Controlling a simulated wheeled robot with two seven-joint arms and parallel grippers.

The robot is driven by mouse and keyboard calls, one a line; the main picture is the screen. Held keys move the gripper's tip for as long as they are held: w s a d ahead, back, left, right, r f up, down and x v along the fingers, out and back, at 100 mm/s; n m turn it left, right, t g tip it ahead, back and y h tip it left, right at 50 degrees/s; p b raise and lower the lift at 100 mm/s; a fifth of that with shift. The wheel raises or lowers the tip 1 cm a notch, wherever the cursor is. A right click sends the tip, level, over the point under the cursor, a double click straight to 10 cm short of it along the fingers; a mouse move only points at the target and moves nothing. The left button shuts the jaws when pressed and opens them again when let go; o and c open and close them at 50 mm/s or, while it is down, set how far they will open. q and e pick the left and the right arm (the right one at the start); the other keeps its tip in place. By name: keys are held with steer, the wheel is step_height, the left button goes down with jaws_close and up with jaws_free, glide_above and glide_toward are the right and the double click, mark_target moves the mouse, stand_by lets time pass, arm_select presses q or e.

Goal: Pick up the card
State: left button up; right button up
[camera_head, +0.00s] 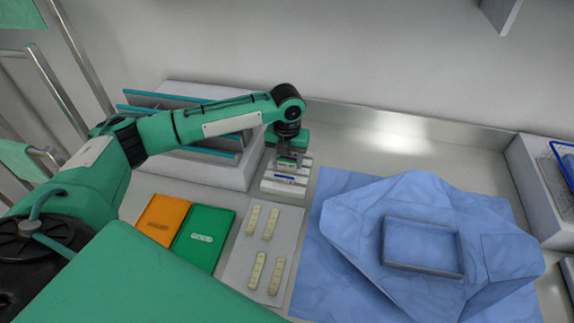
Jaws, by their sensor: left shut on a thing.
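My left gripper (290,158) reaches in from the left and points down over a small white stepped holder (271,187). It is shut on a small card (287,164) with a green strip, at the back of the holder. The fingers hide part of the card, and I cannot tell whether it is clear of its slot. Another small item with a blue marking (284,180) sits in the holder just in front. My right gripper is not in view.
An orange pad (157,215) and a green pad (192,252) lie at the left. A white sheet (245,265) carries several cream strips. A blue wrap (350,232) with a shallow tray (425,268) fills the right. A white box (205,168) stands behind the pads; a wall closes the back.

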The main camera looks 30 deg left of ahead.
arm_select(q)
step_height(320, 180, up, 17)
steer(key=b, duration=0.3)
steer(key=s+d+f+n, duration=0.3)
steer(key=s+f+n, duration=0.4)
steer(key=n, duration=0.9)
steer(key=s+d+f+n, duration=0.4)
steer(key=s+f+n, duration=0.2)
steer(key=n, duration=1.1)
steer(key=shift+s+d+f+p, duration=0.25)
steer(key=shift+s+f+p, duration=0.1)
steer(key=shift+f, duration=0.3)
